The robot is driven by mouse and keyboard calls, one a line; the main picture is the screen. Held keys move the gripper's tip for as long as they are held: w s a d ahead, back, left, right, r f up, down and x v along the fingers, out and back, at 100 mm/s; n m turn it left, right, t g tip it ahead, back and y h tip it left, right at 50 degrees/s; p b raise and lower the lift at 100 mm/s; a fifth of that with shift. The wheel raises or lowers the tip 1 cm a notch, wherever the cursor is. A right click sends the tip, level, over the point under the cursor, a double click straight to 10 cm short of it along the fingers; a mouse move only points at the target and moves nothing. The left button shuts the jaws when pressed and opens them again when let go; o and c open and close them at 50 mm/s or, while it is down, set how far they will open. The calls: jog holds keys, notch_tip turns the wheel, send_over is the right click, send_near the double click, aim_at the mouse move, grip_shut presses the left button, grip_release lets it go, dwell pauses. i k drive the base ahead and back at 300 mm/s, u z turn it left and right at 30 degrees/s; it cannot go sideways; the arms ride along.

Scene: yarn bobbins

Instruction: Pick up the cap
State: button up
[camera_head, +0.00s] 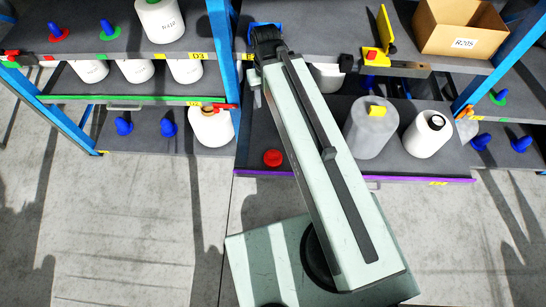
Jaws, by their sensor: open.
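A small round red cap (273,157) lies on the lower grey shelf, near its purple front edge, just left of my arm. Nothing touches it in this view. My arm rises from the base at the bottom centre and reaches up and left over the shelves. A dark joint shows at its far end, close to the upper shelf. I cannot make out my gripper's fingers; the arm and that joint hide what lies beyond.
A cardboard box (460,28) sits above. A blue upright (222,55) stands left. The concrete floor in front is clear.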

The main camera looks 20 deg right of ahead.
aim_at(272, 159)
jog(key=u, duration=1.25)
jog(key=k, duration=1.2)
jog(key=u, duration=0.5)
jog(key=i, duration=1)
